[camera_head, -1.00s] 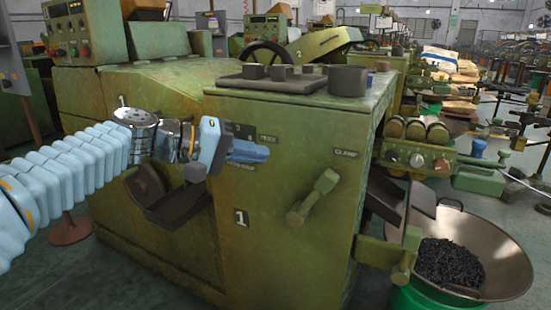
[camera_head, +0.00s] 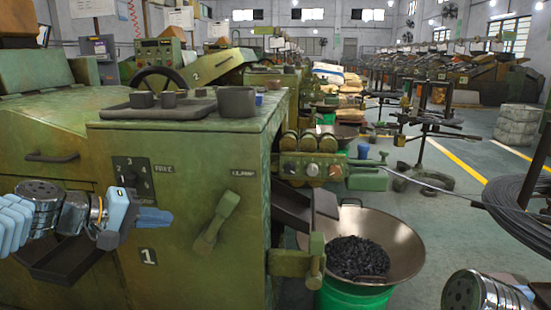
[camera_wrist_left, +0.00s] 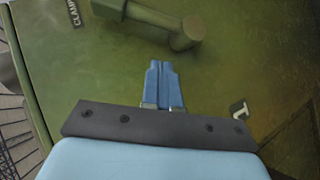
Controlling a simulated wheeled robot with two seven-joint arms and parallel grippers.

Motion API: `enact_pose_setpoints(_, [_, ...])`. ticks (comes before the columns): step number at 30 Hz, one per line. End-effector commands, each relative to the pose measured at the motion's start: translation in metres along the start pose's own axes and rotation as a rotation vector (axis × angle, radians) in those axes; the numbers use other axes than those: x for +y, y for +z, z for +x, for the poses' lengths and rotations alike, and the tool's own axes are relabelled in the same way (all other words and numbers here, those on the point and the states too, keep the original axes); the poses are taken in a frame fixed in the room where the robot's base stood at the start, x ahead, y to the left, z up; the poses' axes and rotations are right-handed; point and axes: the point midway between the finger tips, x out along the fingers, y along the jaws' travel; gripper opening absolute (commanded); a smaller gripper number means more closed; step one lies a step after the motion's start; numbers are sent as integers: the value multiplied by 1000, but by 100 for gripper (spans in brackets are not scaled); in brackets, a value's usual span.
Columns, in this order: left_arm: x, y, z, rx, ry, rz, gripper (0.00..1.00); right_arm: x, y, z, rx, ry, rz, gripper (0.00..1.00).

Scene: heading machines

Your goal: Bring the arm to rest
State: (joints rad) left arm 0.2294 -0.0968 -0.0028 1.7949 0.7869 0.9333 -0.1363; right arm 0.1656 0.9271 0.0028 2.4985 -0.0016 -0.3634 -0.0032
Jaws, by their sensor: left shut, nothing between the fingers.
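My left gripper (camera_head: 155,217) is in front of the green heading machine (camera_head: 190,180), at the left of the head view. Its blue fingers are together, with nothing between them. In the left wrist view the shut fingers (camera_wrist_left: 162,82) show against the machine's green front, below the clamp handle (camera_wrist_left: 180,30). The clamp lever (camera_head: 218,222) stands to the right of the gripper in the head view. Part of my right wrist (camera_head: 475,292) shows at the bottom right corner; its fingers are not seen.
A dark chute (camera_head: 62,262) sticks out below my left gripper. A wide metal pan (camera_head: 405,250) with dark small parts (camera_head: 357,258) sits on a green bucket (camera_head: 350,297) at the machine's right. A coil of wire (camera_head: 520,205) stands at the right edge. Grey floor (camera_head: 455,235) is open between.

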Motion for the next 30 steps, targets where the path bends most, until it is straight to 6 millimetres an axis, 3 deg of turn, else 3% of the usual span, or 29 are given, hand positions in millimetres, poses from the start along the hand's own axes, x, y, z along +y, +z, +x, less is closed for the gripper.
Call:
enact_pose_setpoints(1, [-31,2,29,-23,-65,-32,0,-1,0,-2,-1,-1,-1,0])
enact_pose_setpoints(3, [-77,8,66,-42,-166,-62,0,-2,0,-4,-2,-1,-2,0])
enact_pose_setpoints(8, [-188,50,138,-109,-397,-72,0,-5,1,-8,-4,-3,-3,0])
enact_pose_setpoints(12, [-282,118,183,-202,-575,-11,0,-8,2,-11,-6,-5,-5,0])
enact_pose_setpoints(16, [-351,201,204,-314,-676,92,0,-11,3,-15,-9,-7,-7,0])
enact_pose_setpoints(18, [-376,244,207,-373,-695,149,0,-12,3,-17,-10,-8,-8,0])
enact_pose_setpoints(22, [-400,307,204,-457,-684,225,0,-14,4,-19,-11,-10,-9,0])
enact_pose_setpoints(25, [-406,333,202,-490,-667,254,0,-14,4,-19,-12,-10,-10,0])
enact_pose_setpoints(30, [-408,343,201,-500,-656,267,0,-15,4,-19,-12,-11,-10,0])
